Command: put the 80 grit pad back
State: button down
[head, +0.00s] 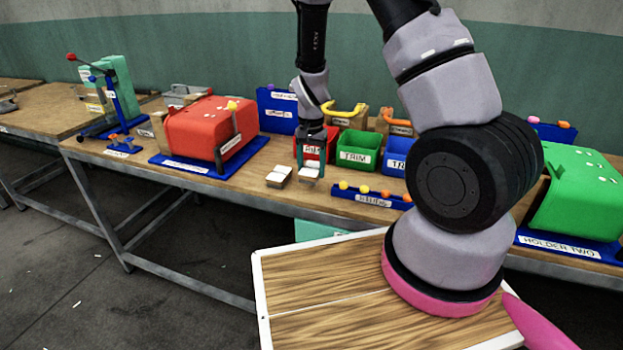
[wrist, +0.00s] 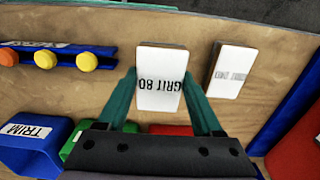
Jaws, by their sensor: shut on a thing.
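The 80 grit pad (wrist: 160,90) is a white-topped block that reads "GRIT 80". My gripper (wrist: 162,100) has its green fingers shut on the pad's two sides. In the head view my gripper (head: 309,168) points down over the front of the bench, with the pad (head: 309,177) between its fingertips. I cannot tell whether the pad touches the bench or is slightly above it. A second, similar pad (wrist: 231,70) lies on the wood just beside it, apart from my finger; its label is too blurred to read. It also shows in the head view (head: 279,177), to the left.
A blue rack with coloured knobs (head: 372,197) lies along the front edge. A red press-like body (head: 203,128) on a blue base stands left; a green one (head: 580,190) stands far right.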

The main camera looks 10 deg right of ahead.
jog(key=shift+f, duration=1.8)
jog(key=shift+f, duration=0.1)
jog(key=shift+c, duration=0.2)
grip_release()
